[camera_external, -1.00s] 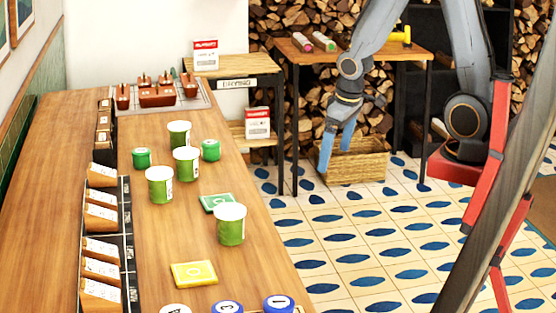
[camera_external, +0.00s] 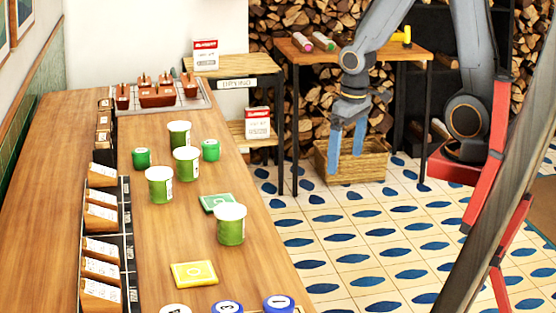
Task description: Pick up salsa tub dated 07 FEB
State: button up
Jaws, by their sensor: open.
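Several green tubs with white lids stand upright on the wooden counter. One tub (camera_external: 159,188) is at the left, one (camera_external: 186,166) is just behind it to the right, one (camera_external: 180,137) is further back, and one (camera_external: 230,228) is nearer the front by the counter's right edge. Their labels are too small to read, so I cannot tell which is dated 07 FEB. My gripper (camera_external: 347,174) hangs pointing down over the floor, right of the counter, in front of the wicker basket. Its blue fingers are apart and empty, away from every tub.
Two small green containers (camera_external: 141,158) (camera_external: 210,150) stand among the tubs. A green card (camera_external: 217,203) and a yellow card (camera_external: 194,274) lie on the counter (camera_external: 60,215). A row of card holders (camera_external: 101,234) runs along the left. A side table (camera_external: 375,52) stands behind my arm.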

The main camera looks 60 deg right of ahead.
jog(key=c, duration=0.7)
jog(key=shift+c, duration=0.2)
